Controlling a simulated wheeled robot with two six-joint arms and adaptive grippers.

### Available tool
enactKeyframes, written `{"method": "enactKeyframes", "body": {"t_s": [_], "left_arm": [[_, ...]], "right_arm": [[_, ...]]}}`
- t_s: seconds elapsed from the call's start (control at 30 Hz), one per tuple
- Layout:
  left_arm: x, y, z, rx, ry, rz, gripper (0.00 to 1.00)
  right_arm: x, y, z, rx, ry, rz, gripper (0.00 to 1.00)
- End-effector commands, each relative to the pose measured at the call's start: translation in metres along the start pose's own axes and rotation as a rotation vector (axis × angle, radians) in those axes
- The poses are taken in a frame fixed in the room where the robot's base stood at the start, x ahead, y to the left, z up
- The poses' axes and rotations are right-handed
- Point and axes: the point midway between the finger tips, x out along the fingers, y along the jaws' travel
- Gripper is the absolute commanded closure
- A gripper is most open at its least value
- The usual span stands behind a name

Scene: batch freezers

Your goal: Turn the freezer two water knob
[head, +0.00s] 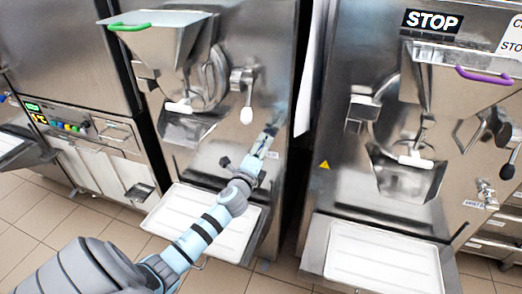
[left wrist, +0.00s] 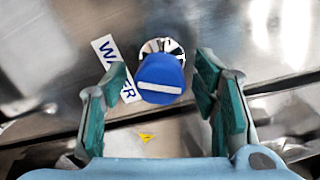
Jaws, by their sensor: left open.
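The blue water knob (left wrist: 160,78) has a white bar across its face, lying nearly level. It sits on a shiny metal stem on a steel panel, beside a tilted white label with blue WATER lettering (left wrist: 104,48). In the left wrist view my left gripper (left wrist: 160,85) is open, with one green-padded finger on each side of the knob and a visible gap to both. In the head view my left gripper (head: 267,140) is at the lower right front of the middle freezer (head: 225,150); the knob cannot be made out there. My right gripper is not in view.
White trays (head: 205,222) (head: 382,262) stick out below the middle and right freezers. A white-tipped lever (head: 247,112) hangs above my left gripper. The right freezer (head: 335,190) stands across a narrow dark gap. A control-panel machine (head: 85,140) stands at left.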

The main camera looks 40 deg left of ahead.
Motion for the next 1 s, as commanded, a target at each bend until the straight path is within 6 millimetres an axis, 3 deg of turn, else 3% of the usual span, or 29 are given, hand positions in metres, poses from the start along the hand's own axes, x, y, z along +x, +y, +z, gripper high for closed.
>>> {"method": "enactKeyframes", "body": {"t_s": [0.17,0.5,0.6,1.0], "left_arm": [[-0.008,0.001,0.0,0.002,0.0,0.0,0.46],[-0.094,0.0,-0.001,0.001,0.003,0.0,0.46],[-0.112,0.0,-0.001,0.001,0.002,0.001,0.46],[-0.12,0.0,0.0,0.0,0.0,0.0,0.46]], "right_arm": [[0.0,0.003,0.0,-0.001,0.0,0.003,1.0],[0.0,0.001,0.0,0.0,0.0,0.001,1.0],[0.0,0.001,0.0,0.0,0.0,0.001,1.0],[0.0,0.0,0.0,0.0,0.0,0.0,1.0]]}}
